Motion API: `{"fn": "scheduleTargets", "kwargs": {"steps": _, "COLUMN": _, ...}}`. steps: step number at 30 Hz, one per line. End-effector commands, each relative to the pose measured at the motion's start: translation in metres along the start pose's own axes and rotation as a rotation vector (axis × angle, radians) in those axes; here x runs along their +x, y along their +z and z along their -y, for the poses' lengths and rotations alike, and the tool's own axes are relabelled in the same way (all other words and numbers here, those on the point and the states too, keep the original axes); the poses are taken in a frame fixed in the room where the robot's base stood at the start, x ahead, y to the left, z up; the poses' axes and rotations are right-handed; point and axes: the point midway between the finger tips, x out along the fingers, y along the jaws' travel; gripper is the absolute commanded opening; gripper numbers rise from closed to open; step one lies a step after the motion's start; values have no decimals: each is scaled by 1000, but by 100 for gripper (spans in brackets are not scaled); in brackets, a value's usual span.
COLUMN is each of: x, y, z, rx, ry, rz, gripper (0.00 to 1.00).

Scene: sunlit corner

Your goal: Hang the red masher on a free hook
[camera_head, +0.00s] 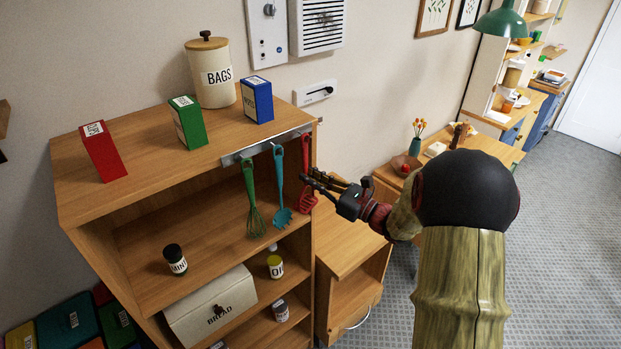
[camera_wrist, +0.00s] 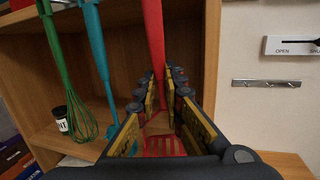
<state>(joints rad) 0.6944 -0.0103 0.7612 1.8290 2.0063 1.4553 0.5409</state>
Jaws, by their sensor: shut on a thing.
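The red masher (camera_head: 305,196) is upright, handle up and slotted head down, at the right end of the metal hook rail (camera_head: 232,158) on the shelf's front edge. My gripper (camera_head: 311,181) comes from the right and is shut on its handle. In the wrist view my gripper (camera_wrist: 164,80) has a finger on each side of the red handle (camera_wrist: 154,35), and the slotted head (camera_wrist: 165,147) shows below. The handle's top is at the rail; I cannot tell whether it is on a hook. A green whisk (camera_head: 254,215) and a teal utensil (camera_head: 280,195) hang to its left.
A small metal rail (camera_wrist: 266,83) is on the wall right of the shelf. The wooden shelf (camera_head: 190,225) holds a bread box (camera_head: 205,305) and jars. Boxes and a BAGS canister (camera_head: 211,75) stand on top. A lower cabinet (camera_head: 345,245) stands to the right.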

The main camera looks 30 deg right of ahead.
Motion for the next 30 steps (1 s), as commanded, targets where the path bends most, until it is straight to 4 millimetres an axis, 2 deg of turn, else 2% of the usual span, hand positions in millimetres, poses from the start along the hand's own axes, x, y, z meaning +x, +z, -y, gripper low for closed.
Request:
{"fn": "scheduleTargets", "kwargs": {"steps": 6, "x": 0, "y": 0, "z": 0, "rx": 0, "ry": 0, "rz": 0, "gripper": 0}}
{"fn": "scheduleTargets", "kwargs": {"steps": 7, "x": 0, "y": 0, "z": 0, "rx": 0, "ry": 0, "rz": 0, "gripper": 11}}
{"fn": "scheduleTargets", "kwargs": {"steps": 18, "x": 0, "y": 0, "z": 0, "rx": 0, "ry": 0, "rz": 0, "gripper": 31}}
{"fn": "scheduleTargets", "kwargs": {"steps": 26, "x": 0, "y": 0, "z": 0, "rx": 1, "ry": 0, "rz": -1, "gripper": 31}}
{"fn": "scheduleTargets", "kwargs": {"steps": 30, "x": -8, "y": 0, "z": 1, "rx": 1, "ry": -2, "rz": -1, "gripper": 31}}
